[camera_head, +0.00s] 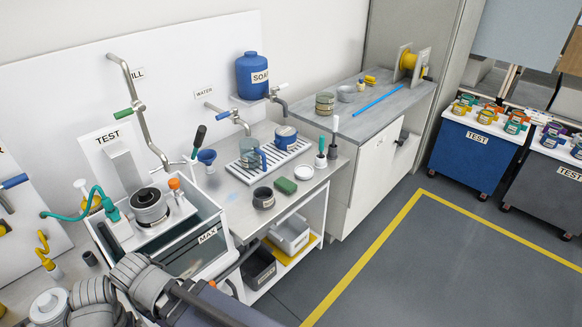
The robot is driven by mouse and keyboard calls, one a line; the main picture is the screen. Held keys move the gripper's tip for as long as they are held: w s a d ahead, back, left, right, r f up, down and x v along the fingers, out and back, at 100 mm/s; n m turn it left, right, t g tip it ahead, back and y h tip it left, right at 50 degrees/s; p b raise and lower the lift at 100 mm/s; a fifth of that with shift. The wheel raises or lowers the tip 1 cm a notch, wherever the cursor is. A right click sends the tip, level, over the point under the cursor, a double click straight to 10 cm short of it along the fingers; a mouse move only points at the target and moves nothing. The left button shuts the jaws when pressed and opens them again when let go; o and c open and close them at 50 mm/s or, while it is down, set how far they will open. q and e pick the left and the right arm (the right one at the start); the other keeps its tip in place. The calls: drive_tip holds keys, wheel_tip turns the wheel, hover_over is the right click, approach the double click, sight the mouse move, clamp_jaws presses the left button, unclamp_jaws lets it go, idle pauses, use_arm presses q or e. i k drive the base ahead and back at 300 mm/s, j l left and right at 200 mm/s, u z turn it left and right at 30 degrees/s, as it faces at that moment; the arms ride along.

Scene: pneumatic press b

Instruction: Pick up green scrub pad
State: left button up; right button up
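The green scrub pad (286,186) lies flat on the grey steel counter (238,196), near its front edge. It sits between a dark grey cup (264,197) on its left and a small white round dish (304,172) on its right. Nothing covers it and nothing is holding it. Grey links of my own arm show at the bottom left, well apart from the pad. I cannot make out any fingers of my left or right gripper.
Behind the pad, a drip tray (297,152) holds a clear blue-tinted jug (249,154) and a blue mug (285,137). An upright green-handled brush (321,152) stands to the right. A sink basin (205,219) marked MAX is at left.

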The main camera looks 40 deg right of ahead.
sight(285, 184)
drive_tip(key=i+l, duration=0.1)
drive_tip(key=l, duration=1.15)
drive_tip(key=i+l, duration=0.15)
drive_tip(key=l, duration=1.1)
drive_tip(key=i+u, duration=0.05)
drive_tip(key=i, duration=0.05)
